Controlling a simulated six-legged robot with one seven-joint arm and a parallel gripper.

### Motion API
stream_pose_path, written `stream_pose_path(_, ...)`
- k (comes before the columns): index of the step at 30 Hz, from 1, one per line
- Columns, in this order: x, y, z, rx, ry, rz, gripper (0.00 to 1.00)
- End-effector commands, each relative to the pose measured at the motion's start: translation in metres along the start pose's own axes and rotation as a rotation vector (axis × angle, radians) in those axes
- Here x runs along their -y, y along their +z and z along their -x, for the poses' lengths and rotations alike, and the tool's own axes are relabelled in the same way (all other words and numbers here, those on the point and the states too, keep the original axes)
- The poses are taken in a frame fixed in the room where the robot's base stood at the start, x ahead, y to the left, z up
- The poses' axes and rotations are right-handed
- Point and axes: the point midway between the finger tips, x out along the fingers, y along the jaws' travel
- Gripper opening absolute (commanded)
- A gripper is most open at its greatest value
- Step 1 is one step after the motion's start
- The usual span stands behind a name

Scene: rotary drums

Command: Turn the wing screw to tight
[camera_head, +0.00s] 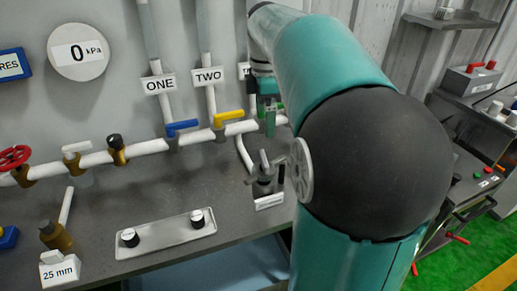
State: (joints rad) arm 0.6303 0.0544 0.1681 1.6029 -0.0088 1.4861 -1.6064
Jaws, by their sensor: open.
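A small dark metal fitting with a light upright piece on top, which looks like the wing screw (265,171), stands on the grey bench behind a small white label. The label's text is too small to read, and I cannot tell how far the screw is turned. My gripper (270,124) is small in the picture, above and behind this fitting, near the white pipe. It is open and appears apart from the fitting. My teal arm covers the area right of the fitting and part of a label behind the gripper.
A white pipe (145,149) with a red wheel (14,157), a blue lever (181,127) and a yellow lever (228,117) runs along the wall. A metal plate with two knobs (167,234) lies at the bench front. Bare bench (110,200) lies between.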

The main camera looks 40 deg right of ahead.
Motion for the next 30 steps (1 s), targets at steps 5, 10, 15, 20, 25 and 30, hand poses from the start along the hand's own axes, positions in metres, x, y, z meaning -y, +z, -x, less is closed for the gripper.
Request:
stream_pose_path(5, 0.003, -0.001, -0.028, 0.000, -0.003, 0.003, 0.95)
stream_pose_path(10, 0.003, -0.001, -0.062, 0.000, -0.003, 0.001, 0.95)
stream_pose_path(15, 0.003, -0.002, -0.096, 0.000, -0.003, 0.000, 0.95)
stream_pose_path(20, 0.001, -0.002, -0.120, 0.000, -0.002, -0.001, 0.95)
stream_pose_path(25, 0.000, -0.002, -0.131, 0.001, 0.000, -0.002, 0.95)
stream_pose_path(30, -0.001, -0.002, -0.132, 0.001, 0.002, -0.002, 0.95)
